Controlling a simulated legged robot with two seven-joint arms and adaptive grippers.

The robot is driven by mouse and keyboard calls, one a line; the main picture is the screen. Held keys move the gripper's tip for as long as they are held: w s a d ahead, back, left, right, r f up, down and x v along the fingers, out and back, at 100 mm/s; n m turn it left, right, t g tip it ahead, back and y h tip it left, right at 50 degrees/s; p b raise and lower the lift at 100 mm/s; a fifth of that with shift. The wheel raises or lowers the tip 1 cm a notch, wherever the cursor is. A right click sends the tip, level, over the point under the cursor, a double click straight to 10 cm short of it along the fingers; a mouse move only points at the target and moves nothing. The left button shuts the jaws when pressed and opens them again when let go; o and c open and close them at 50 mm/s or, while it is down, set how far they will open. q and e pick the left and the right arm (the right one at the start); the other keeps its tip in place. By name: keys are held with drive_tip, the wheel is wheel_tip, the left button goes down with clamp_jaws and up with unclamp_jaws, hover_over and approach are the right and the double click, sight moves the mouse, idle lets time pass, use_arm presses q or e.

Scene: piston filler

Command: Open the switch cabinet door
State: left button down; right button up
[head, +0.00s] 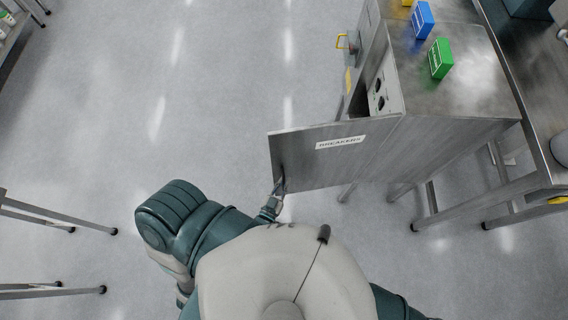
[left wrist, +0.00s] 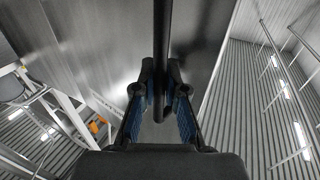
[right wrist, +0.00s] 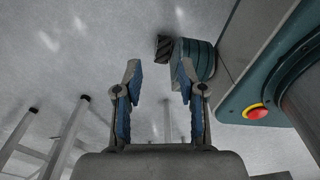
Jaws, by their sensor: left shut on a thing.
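The switch cabinet door (head: 325,153), a grey metal panel labelled "BREAKERS", stands swung out from the cabinet (head: 455,85) in the head view. Its hinge side is at the right, and its free edge points left. My left gripper (head: 277,190) is at the door's lower left part. In the left wrist view my left gripper (left wrist: 161,100) is shut on a dark bar handle (left wrist: 162,45) in front of the door panel. My right gripper (right wrist: 160,85) is open and empty in the right wrist view, with floor beyond it. It is hidden in the head view.
The cabinet's inside shows a light panel with dark round parts (head: 379,94). A blue box (head: 422,20) and a green box (head: 440,58) sit on the cabinet top. Metal table legs (head: 60,222) stand at the left. The floor left of the door is clear.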

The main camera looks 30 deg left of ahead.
use_arm(q)
drive_tip(key=c, duration=1.2)
unclamp_jaws()
drive_tip(key=shift+s, duration=0.1)
drive_tip(key=s, duration=1.2)
drive_tip(key=shift+d, duration=0.25)
